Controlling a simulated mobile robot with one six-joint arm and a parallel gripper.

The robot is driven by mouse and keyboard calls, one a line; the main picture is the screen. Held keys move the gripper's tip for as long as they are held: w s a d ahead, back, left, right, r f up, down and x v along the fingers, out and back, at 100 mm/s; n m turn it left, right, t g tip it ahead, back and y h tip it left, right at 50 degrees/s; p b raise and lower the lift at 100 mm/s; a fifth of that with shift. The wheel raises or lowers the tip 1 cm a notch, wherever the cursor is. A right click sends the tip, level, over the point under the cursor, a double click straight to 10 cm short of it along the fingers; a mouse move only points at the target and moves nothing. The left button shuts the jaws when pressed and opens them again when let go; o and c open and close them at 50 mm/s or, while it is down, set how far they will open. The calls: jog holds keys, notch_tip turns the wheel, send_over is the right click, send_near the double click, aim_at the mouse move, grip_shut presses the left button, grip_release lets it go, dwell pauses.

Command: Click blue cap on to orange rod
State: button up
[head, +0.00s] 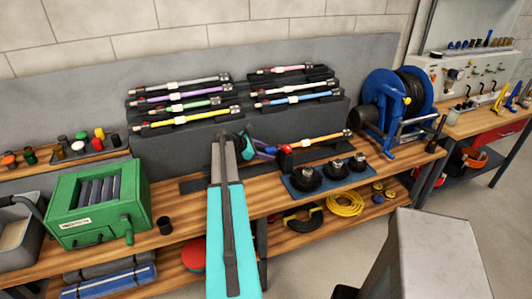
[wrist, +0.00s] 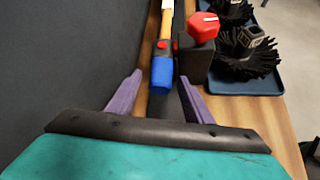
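The orange rod (head: 318,140) lies on a low dark rest on the workbench; its near end (wrist: 165,26) shows in the wrist view. The blue cap (wrist: 162,74) sits in line with that end, against it, just beyond a small red button. I cannot tell whether it is fully clicked on. In the head view the blue cap (head: 262,149) is small and partly covered. My gripper (wrist: 151,88) is open, with its purple fingers spread at either side of the rod's line, just short of the cap. Nothing is between the fingertips.
A black block with a red knob (wrist: 203,26) stands close right of the cap. A blue tray (head: 291,186) with black brushes lies in front. A rack (head: 187,133) of several coloured rods stands behind. A green box (head: 97,204) is at left, a blue reel (head: 383,97) at right.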

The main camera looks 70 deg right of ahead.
jog(key=shift+a, duration=0.1)
jog(key=b+v, duration=0.4)
jog(key=v, duration=0.9)
jog(key=shift+a+r, duration=0.15)
jog(key=shift+a, duration=0.1)
jog(key=shift+w+r, duration=0.1)
jog(key=shift+w, duration=0.05)
